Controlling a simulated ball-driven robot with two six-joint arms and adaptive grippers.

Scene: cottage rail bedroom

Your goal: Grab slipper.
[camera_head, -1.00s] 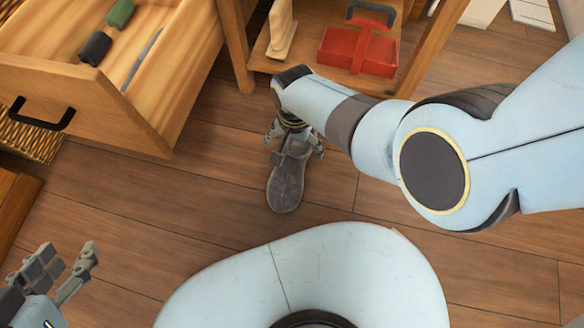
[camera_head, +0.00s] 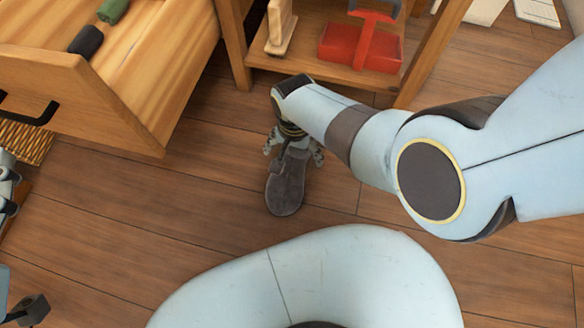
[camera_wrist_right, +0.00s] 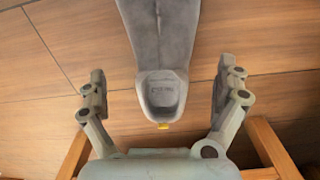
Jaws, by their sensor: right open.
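A grey slipper (camera_head: 287,185) lies on the wooden floor in front of the table, one rounded end towards me. My right gripper (camera_head: 293,153) is over its far end, one finger on each side. In the right wrist view the slipper (camera_wrist_right: 163,45) runs down from the top edge, its near end between the spread fingers of my right gripper (camera_wrist_right: 162,78). Gaps show on both sides, so the gripper is open. My wrist hides part of the slipper's far end in the head view. Parts of my left gripper (camera_head: 32,310) show at the left edge, mostly cut off.
A wooden table (camera_head: 300,78) with a low shelf holds a red toolbox-like object (camera_head: 360,45). An open drawer (camera_head: 150,80) with a black handle holds dark and green rolls. A wicker basket (camera_head: 28,142) is at the left. The floor around the slipper is clear.

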